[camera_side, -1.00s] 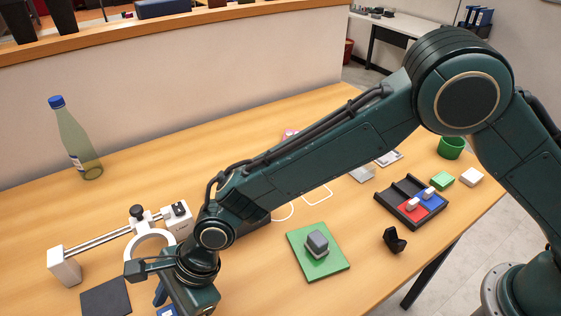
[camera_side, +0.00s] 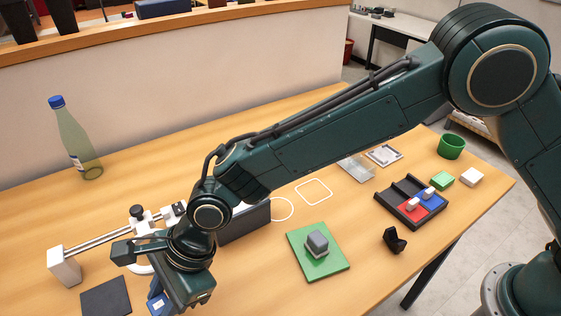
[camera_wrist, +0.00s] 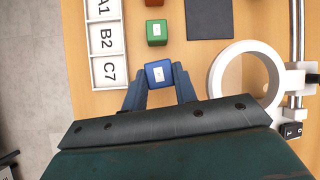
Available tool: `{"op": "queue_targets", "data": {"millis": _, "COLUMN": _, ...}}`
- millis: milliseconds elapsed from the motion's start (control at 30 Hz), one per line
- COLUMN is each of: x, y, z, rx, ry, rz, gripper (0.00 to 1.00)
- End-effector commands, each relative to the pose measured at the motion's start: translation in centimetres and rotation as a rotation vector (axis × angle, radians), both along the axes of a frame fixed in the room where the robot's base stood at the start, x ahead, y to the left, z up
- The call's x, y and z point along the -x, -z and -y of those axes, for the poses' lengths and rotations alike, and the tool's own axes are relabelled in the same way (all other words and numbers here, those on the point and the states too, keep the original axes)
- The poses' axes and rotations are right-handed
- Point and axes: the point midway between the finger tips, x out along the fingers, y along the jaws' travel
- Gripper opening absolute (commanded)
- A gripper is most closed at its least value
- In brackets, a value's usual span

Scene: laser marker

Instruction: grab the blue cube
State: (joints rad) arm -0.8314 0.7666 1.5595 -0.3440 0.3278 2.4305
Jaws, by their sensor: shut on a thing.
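The blue cube (camera_wrist: 158,74) has a small white label on its top face. It sits between the fingertips of my gripper (camera_wrist: 158,80) in the wrist view, and the fingers are shut on it. In the side view my gripper (camera_side: 158,300) is at the bottom left, partly cut off by the lower edge, and the cube is hard to make out there. I cannot tell whether the cube touches the table.
A green cube (camera_wrist: 156,32) lies just beyond the blue cube. A white strip marked A1, B2, C7 (camera_wrist: 106,41) is left. A dark square pad (camera_wrist: 208,19) and a white ring stand (camera_wrist: 216,82) are right. A bottle (camera_side: 75,145) stands at back left.

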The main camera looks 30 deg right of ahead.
Motion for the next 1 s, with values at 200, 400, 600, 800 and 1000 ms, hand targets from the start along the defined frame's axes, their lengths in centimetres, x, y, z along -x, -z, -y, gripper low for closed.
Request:
{"op": "queue_targets", "data": {"millis": 200, "x": -0.1, "y": -4.8, "z": 0.0, "rx": -0.005, "ry": 0.0, "rz": 0.005, "gripper": 0.07}}
{"op": "queue_targets", "data": {"millis": 400, "x": -0.1, "y": -9.2, "z": -0.1, "rx": -0.005, "ry": -0.001, "rz": 0.005, "gripper": 0.07}}
{"op": "queue_targets", "data": {"millis": 600, "x": -0.1, "y": -12.8, "z": 0.0, "rx": -0.002, "ry": 0.0, "rz": 0.003, "gripper": 0.07}}
{"op": "queue_targets", "data": {"millis": 800, "x": -0.1, "y": -15.0, "z": 0.0, "rx": -0.002, "ry": 0.001, "rz": 0.002, "gripper": 0.07}}
{"op": "queue_targets", "data": {"millis": 1000, "x": 0.0, "y": -15.8, "z": 0.0, "rx": 0.0, "ry": 0.001, "rz": 0.001, "gripper": 0.07}}
